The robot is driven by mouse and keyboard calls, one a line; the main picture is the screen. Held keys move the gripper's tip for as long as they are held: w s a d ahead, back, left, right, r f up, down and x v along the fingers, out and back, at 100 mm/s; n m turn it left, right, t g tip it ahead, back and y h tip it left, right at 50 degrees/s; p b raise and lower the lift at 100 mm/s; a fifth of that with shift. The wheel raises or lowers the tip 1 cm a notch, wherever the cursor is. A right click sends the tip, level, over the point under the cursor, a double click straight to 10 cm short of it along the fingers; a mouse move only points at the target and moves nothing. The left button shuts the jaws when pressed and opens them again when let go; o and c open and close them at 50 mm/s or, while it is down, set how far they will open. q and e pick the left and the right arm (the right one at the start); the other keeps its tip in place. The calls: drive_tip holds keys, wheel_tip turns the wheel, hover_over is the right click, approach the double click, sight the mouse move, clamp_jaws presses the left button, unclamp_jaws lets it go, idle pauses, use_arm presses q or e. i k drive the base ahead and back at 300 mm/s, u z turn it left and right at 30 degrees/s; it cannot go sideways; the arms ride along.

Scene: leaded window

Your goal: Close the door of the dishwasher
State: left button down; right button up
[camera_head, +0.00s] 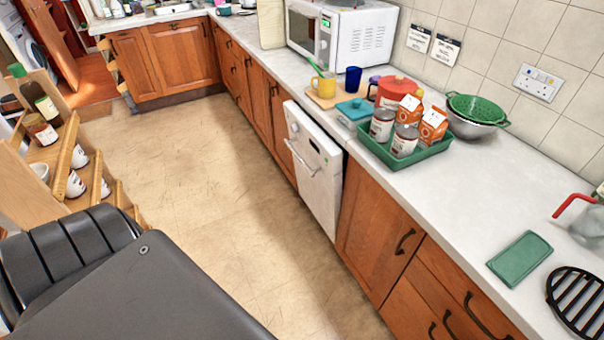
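The dishwasher door (321,187) is a white front panel with a bar handle (301,160), set in the row of wooden cabinets under the right-hand worktop. It stands upright or almost upright. Its top edge looks slightly forward of the worktop front, but I cannot tell whether it is fully shut. The inside of the dishwasher does not show. Neither of my grippers is in view, and nothing touches the door.
The tan floor (215,190) before the dishwasher is clear. A wooden shelf rack (30,172) with jars and bottles stands at the left. On the worktop (450,200) are a green tray (369,147) with cans and cartons, a colander (478,107) and a microwave (352,40).

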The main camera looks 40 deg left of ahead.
sight(320, 182)
drive_tip(key=k, duration=1.1)
drive_tip(key=u, duration=0.55)
drive_tip(key=i, duration=0.5)
drive_tip(key=u, duration=0.8)
drive_tip(key=i, duration=0.8)
drive_tip(key=z, duration=0.8)
drive_tip(key=i, duration=0.7)
drive_tip(key=z, duration=0.8)
